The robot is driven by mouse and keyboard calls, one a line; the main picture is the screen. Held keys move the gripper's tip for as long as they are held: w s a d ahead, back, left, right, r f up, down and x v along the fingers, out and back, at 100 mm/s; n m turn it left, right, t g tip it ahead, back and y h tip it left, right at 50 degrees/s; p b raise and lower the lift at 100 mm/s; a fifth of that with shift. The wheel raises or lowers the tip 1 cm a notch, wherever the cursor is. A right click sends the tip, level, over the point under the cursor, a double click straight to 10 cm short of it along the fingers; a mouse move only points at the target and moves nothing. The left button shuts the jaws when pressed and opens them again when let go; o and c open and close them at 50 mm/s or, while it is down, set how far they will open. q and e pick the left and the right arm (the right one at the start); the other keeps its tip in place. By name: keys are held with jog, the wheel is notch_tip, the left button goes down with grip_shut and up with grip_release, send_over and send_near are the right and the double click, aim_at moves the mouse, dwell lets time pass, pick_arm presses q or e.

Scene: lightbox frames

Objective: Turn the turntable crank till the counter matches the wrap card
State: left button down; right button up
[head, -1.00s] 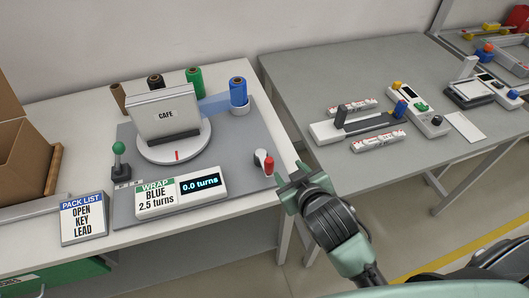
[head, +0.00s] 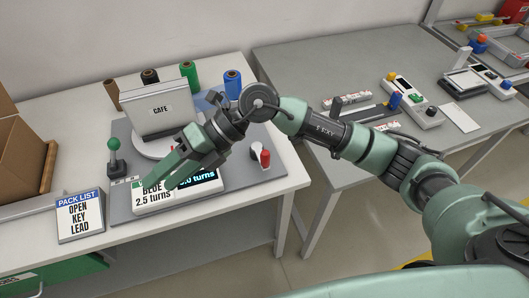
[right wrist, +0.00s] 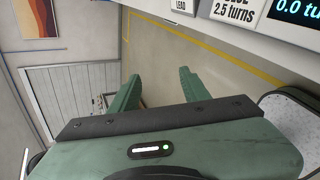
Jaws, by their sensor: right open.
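The crank (head: 265,158) has a red knob and stands at the base plate's right side. The wrap card (head: 153,197) is partly covered by my right gripper; BLUE and 2.5 turns can be made out. My right gripper (head: 155,177) is open and empty, hanging over the card and counter, left of the crank. Its spread fingers also show in the right wrist view (right wrist: 157,88). My left gripper is out of view.
Several film rolls, including a blue one (head: 232,85), stand behind the turntable. A green-knobbed lever (head: 114,150) and a PACK LIST card (head: 79,214) are at left. My right arm spans the gap before the grey table (head: 330,65).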

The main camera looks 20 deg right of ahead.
jog(key=w+d+f+h, duration=0.3)
jog(key=d+f+h, duration=0.1)
jog(key=d, duration=0.3)
jog(key=m+t+h, duration=0.1)
jog(key=t+h, duration=0.1)
jog(key=h, duration=0.6)
send_over(265, 151)
jog(key=shift+s+a+f, duration=0.1)
jog(key=shift+a+f, duration=0.1)
jog(key=shift+f, duration=0.35)
jog(key=shift+d+f, duration=0.2)
jog(key=shift+d, duration=0.1)
notch_tip(265, 151, down, 6)
jog(key=shift+a+p, duration=0.1)
jog(key=shift+p, duration=1.05)
jog(key=shift+f, duration=0.65)
grip_shut()
